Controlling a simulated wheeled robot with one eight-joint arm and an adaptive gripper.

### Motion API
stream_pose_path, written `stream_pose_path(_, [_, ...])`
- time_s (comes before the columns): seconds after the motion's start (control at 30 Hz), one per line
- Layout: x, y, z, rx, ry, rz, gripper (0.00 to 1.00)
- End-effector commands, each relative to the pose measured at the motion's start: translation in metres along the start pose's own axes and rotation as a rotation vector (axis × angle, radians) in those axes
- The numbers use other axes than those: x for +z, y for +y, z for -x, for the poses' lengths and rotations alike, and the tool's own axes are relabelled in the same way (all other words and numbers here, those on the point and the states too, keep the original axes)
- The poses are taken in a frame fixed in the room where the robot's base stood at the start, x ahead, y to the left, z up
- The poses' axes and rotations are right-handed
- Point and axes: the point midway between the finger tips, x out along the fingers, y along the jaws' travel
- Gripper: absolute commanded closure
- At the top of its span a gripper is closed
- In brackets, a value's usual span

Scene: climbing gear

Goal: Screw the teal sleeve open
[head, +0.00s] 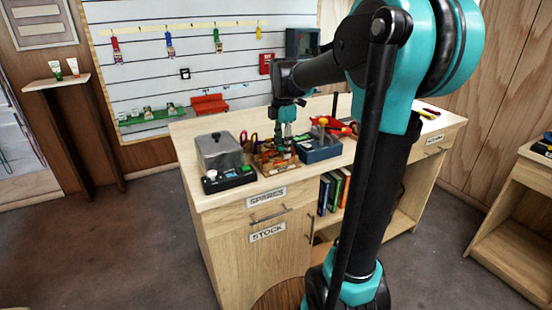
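My gripper (284,134) points straight down over the far-left part of the wooden counter (232,199), low above a small wooden tray of gear (272,165). Small teal parts show at and just under its fingertips. I cannot tell which of them belong to the gripper and which might be the teal sleeve. The sleeve cannot be made out for certain, nor whether the fingers touch it. The finger gap is too small in this view to tell open from shut.
A grey metal box with a black front part (219,155) stands left of the tray. A blue box (318,150) stands right of it, with red and yellow gear behind. The wall panel (135,60) holds hanging gear. My arm hides part of the counter's right side.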

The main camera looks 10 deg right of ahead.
Motion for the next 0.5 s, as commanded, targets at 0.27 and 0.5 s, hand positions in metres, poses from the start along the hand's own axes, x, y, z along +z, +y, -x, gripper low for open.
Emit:
stream_pose_path(0.27, [0.000,0.000,-0.009,0.000,0.000,0.000,0.62])
stream_pose_path(0.5, [0.000,0.000,-0.017,0.000,0.000,0.000,0.62])
